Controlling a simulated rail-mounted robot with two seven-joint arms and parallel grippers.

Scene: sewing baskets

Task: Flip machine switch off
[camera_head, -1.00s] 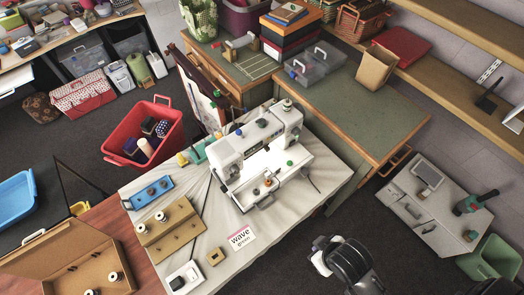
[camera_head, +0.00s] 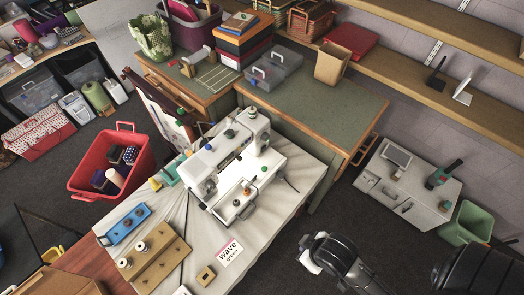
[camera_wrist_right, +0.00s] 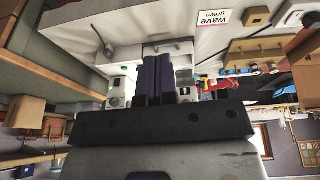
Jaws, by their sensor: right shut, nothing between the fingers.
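The white sewing machine (camera_head: 222,158) stands on a table with a pale cloth (camera_head: 185,215). It has green, dark and orange knobs. The machine also shows upside down in the right wrist view (camera_wrist_right: 118,88), partly hidden behind my fingers. I cannot make out which part is its switch. My right gripper (camera_wrist_right: 158,78) has its dark purple fingers together and empty, pointing toward the machine and apparently apart from it. In the head view, my right arm's dark end is low, right of the machine. My left gripper is not in view.
A wave green card (camera_head: 230,251), a tan board with spools (camera_head: 160,262) and a blue tray (camera_head: 124,225) lie on the cloth. A red bin (camera_head: 92,190) stands left. A green-topped bench (camera_head: 325,105) stands behind.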

